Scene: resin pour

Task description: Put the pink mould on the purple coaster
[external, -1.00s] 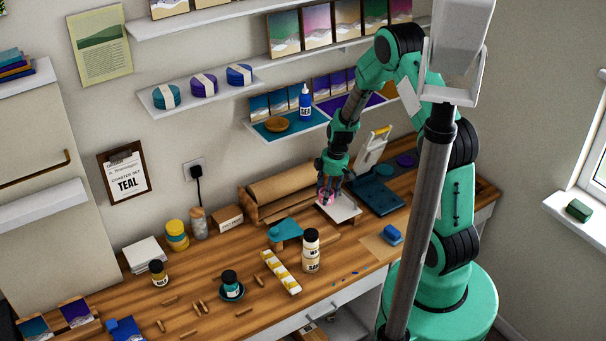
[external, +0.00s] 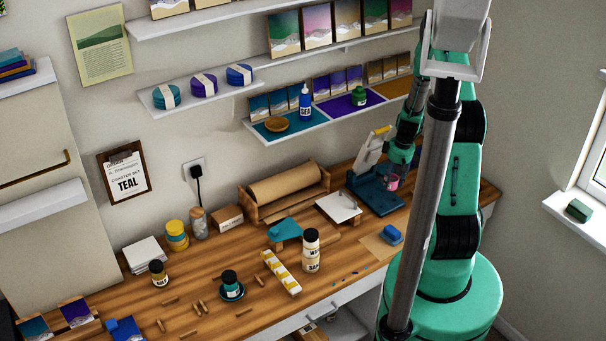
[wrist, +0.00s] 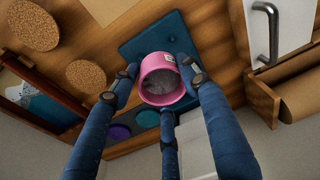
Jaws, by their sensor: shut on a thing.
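The pink mould (wrist: 155,92) is a small pink cup with a pale label and a greyish inside. My gripper (wrist: 162,85) is shut on it with three blue fingers around its wall. In the external view the mould (external: 393,184) hangs below my gripper (external: 394,174), over or beside the dark blue base with the white lever arm. The purple coaster (wrist: 119,132) is a flat disc in the wrist view, below and left of the mould and partly covered by a finger. It is hidden behind my arm in the external view.
A teal disc (wrist: 147,118) lies beside the purple coaster. The dark blue base (external: 379,198) has an upright white lever arm (external: 371,147). Two cork discs (wrist: 86,75) show in the wrist view. A white tile (external: 338,207) and brown paper roll (external: 285,184) are to the left.

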